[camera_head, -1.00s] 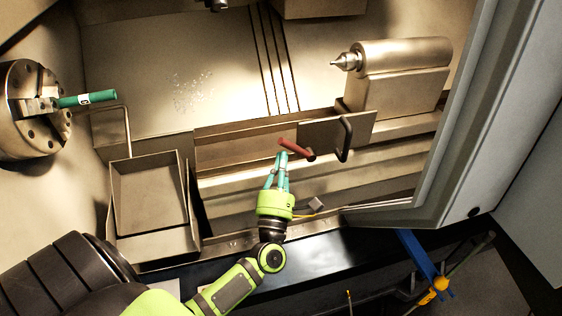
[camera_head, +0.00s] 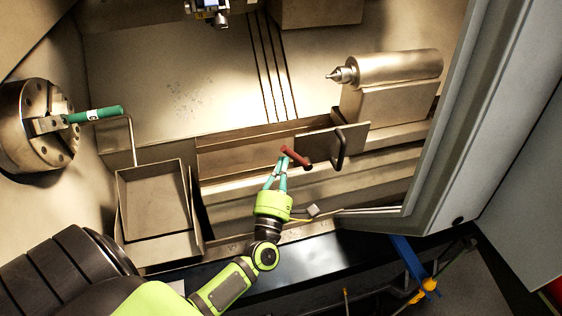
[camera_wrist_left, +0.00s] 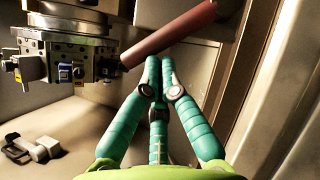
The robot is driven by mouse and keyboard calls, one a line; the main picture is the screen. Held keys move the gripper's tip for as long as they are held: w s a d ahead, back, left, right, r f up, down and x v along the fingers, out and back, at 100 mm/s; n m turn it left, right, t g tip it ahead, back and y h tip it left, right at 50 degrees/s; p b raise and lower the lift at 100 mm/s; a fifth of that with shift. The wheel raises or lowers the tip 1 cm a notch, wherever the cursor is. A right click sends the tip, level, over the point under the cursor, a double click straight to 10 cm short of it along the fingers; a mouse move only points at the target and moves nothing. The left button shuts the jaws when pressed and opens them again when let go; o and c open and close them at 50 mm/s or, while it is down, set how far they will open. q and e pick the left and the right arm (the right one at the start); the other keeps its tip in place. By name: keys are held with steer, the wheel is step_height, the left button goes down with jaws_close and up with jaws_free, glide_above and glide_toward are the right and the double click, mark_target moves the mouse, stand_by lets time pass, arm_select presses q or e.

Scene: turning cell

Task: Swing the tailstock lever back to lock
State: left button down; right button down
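The red tailstock lever (camera_head: 295,156) sticks out up and to the left from its pivot by a grey plate in front of the tailstock (camera_head: 395,68). My left gripper (camera_head: 281,163) is at the lever's free end, coming from below. In the left wrist view its teal fingers (camera_wrist_left: 158,66) come together at the tips. The red lever (camera_wrist_left: 170,35) crosses just beyond them and seems to touch them. I see no finger wrapped around it. My right gripper is in neither view.
A chuck (camera_head: 38,125) holding a green bar (camera_head: 95,115) is at the left. A grey tray (camera_head: 155,200) stands left of my gripper. A black handle (camera_head: 340,150) is right of the lever. The door (camera_head: 450,120) borders the right. A tool turret (camera_wrist_left: 75,50) shows in the wrist view.

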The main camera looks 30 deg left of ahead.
mark_target(290, 154)
arm_select(q)
steer(key=r+m+p, duration=0.1)
steer(key=m+h+p, duration=0.1)
steer(key=p, duration=0.1)
steer(key=r+p, duration=0.1)
steer(key=shift+w+d+r+m+g, duration=0.3)
steer(key=shift+w+d+m+g, duration=0.05)
steer(key=shift+w+m+g, duration=0.05)
steer(key=shift+w+d+h+p, duration=0.1)
steer(key=shift+w+h+p, duration=0.05)
steer(key=shift+h+p, duration=0.3)
steer(key=shift+w+d+r+p, duration=0.3)
steer(key=shift+w+d+r, duration=0.2)
steer(key=shift+w+d, duration=0.25)
steer(key=shift+w, duration=0.1)
